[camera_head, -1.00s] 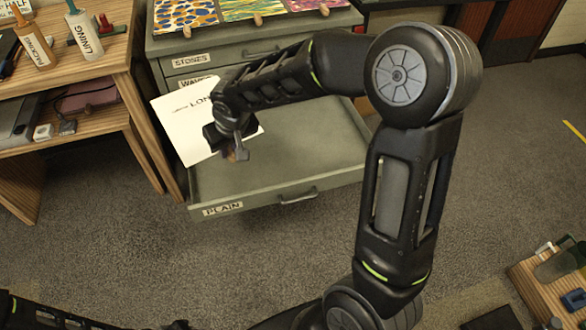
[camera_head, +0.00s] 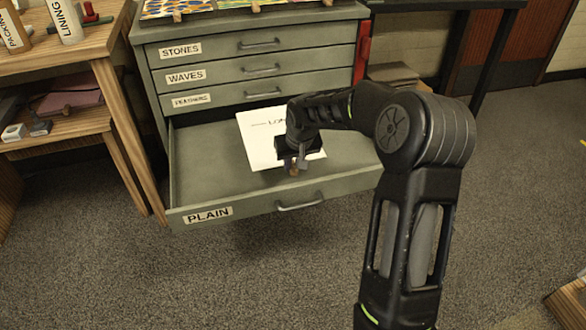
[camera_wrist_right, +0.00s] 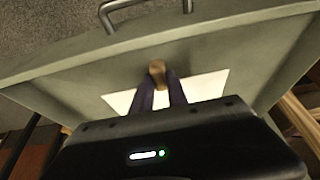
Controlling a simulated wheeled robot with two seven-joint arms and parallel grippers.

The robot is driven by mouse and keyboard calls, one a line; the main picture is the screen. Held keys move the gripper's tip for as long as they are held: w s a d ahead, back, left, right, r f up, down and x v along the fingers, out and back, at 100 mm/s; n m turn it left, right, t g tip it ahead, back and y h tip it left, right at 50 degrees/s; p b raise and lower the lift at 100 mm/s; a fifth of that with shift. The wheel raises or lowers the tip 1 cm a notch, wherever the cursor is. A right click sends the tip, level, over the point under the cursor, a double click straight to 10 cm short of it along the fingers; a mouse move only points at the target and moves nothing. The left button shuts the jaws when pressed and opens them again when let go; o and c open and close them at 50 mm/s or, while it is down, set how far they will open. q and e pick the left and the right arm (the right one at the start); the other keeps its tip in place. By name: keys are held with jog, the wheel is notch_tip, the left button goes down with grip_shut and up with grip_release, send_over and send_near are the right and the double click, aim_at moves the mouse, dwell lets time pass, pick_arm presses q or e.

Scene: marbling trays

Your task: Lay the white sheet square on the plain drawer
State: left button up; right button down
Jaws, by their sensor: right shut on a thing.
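The white sheet (camera_head: 262,140) with dark lettering is over the open plain drawer (camera_head: 215,175), near its middle and back. The sheet looks slightly turned against the drawer's sides. I cannot tell whether it touches the drawer floor. My right gripper (camera_head: 297,165) is at the sheet's front edge, shut on a small brown tab of it, which shows between the fingertips in the right wrist view (camera_wrist_right: 157,72). The sheet (camera_wrist_right: 205,85) also shows there on both sides of the fingers. My arm hides part of the sheet in the head view. My left gripper is out of view.
Shut drawers labelled stones, waves and feathers (camera_head: 240,95) rise behind the plain one in the grey cabinet. The plain drawer's front wall has a metal handle (camera_head: 300,202). A wooden bench (camera_head: 85,45) with bottles stands at the left. Bare drawer floor lies left of the sheet.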

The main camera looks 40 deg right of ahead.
aim_at(293, 175)
jog(key=shift+s+a, duration=0.1)
jog(key=shift+s, duration=0.05)
jog(key=shift+s+f+b, duration=0.1)
jog(key=shift+f+b, duration=0.05)
jog(key=shift+b, duration=0.15)
jog(key=shift+f+b, duration=1.55)
jog(key=shift+f, duration=0.55)
jog(key=shift+f+b, duration=1.2)
jog(key=shift+f, duration=0.55)
jog(key=shift+s+a+f, duration=0.1)
jog(key=shift+s+f, duration=0.05)
jog(key=shift+f, duration=0.4)
jog(key=c, duration=1.2)
grip_release()
jog(key=shift+c, duration=0.2)
jog(key=shift+a, duration=0.1)
